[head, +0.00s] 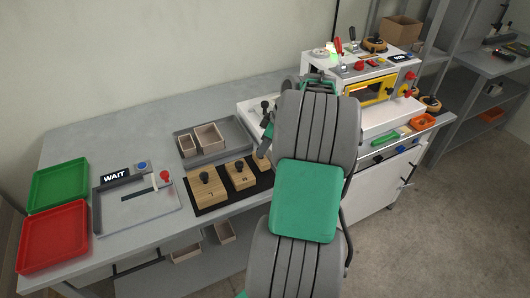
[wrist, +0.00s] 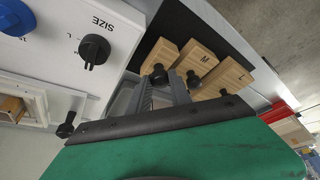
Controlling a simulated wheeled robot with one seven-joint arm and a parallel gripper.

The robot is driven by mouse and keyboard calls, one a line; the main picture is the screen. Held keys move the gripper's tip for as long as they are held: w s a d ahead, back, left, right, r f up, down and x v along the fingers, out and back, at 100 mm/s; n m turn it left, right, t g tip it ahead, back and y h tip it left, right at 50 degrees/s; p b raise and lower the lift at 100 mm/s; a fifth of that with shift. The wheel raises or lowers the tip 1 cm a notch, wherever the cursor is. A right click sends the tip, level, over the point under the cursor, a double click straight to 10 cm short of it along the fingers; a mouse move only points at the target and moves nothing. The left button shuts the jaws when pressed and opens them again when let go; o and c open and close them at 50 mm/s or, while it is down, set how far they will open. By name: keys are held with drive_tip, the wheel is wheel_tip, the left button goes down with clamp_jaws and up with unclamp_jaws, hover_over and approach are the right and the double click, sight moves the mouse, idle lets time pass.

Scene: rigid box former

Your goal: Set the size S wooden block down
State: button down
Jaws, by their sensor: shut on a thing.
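The size S wooden block (wrist: 162,54) is a light wood block with a black knob, at the left of three blocks in the wrist view. My gripper (wrist: 161,86) is shut on its knob. In the head view the S block (head: 262,160) shows at the right end of the black mat (head: 212,208), partly hidden by my arm. I cannot tell whether its underside touches the mat. The M block (wrist: 203,62) and the L block (wrist: 238,76) stand beside it; in the head view the M block (head: 240,179) and the L block (head: 206,192) sit on the mat.
A grey tray (head: 236,124) with two open boxes lies behind the mat. A white panel with a SIZE dial (wrist: 93,52) is close at left in the wrist view. The WAIT fixture (head: 150,219), green tray (head: 58,185) and red tray (head: 52,238) are at left. The yellow-framed machine (head: 372,90) is at right.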

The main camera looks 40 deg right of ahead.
drive_tip(key=shift+f, duration=1.4)
drive_tip(key=c, duration=1.2)
unclamp_jaws()
drive_tip(key=shift+s+d+r, duration=0.1)
drive_tip(key=shift+r, duration=0.3)
drive_tip(key=p+v, duration=0.1)
drive_tip(key=v, duration=1)
drive_tip(key=w+a+r+m, duration=0.1)
drive_tip(key=w+a, duration=0.1)
drive_tip(key=a, duration=0.8)
drive_tip(key=w+a+r+m, duration=0.1)
drive_tip(key=w+a, duration=0.1)
drive_tip(key=a, duration=0.9)
drive_tip(key=s+a+f+m, duration=0.1)
drive_tip(key=s+a, duration=0.2)
drive_tip(key=a, duration=0.1)
drive_tip(key=s+a+f+m+h, duration=0.1)
drive_tip(key=s+a+f, duration=0.1)
drive_tip(key=s+a, duration=0.2)
drive_tip(key=s+a+f+m+h, duration=0.1)
drive_tip(key=s+a, duration=0.2)
drive_tip(key=a, duration=0.1)
drive_tip(key=shift+s+a+f+m+g, duration=0.2)
drive_tip(key=shift+a+f+m+g, duration=0.05)
drive_tip(key=shift+f+m+g, duration=0.15)
